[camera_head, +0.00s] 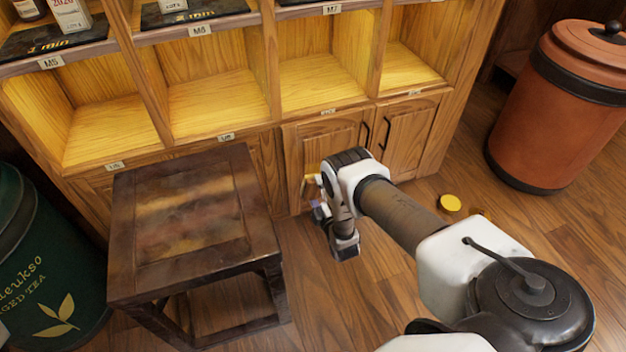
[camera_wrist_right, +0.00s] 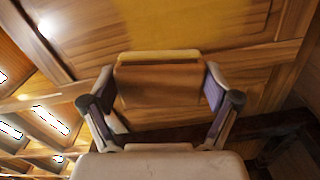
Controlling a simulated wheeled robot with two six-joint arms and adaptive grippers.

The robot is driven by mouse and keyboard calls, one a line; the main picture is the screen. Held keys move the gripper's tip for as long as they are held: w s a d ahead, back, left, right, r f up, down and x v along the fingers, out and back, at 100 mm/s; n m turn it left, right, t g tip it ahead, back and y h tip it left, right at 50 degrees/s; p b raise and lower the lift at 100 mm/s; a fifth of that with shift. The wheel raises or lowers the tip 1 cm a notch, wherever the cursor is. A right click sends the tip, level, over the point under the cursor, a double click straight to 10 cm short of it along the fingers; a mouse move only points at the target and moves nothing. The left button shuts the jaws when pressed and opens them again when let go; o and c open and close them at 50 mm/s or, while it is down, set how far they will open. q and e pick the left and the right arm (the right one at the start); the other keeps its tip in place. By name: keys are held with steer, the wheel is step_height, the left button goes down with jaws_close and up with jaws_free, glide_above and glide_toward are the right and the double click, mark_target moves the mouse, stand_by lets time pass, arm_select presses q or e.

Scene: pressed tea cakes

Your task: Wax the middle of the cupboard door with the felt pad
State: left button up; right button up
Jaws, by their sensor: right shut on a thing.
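My right gripper (camera_head: 316,192) reaches down in front of the low cupboard door (camera_head: 312,148). In the right wrist view my right gripper (camera_wrist_right: 160,100) is shut on the felt pad (camera_wrist_right: 160,88), a brown block with a yellowish edge on the door side. The pad faces the door panel (camera_wrist_right: 235,25) and appears to be at or very near it; I cannot tell contact for sure. The panel shows a brighter yellow patch beyond the pad. In the head view the pad is mostly hidden by my wrist. My left gripper is not in view.
A dark wooden stool (camera_head: 190,270) stands left of my right arm. A round yellow tin (camera_head: 449,204) is on the floor to the right. A large terracotta canister (camera_head: 570,105) stands at the right, a green one (camera_head: 40,280) at the left. Shelves (camera_head: 215,105) rise above the doors.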

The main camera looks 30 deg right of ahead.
mark_target(317, 192)
steer(key=shift+v, duration=0.75)
steer(key=shift+p+v, duration=1.05)
steer(key=shift+v, duration=0.4)
steer(key=shift+s, duration=0.1)
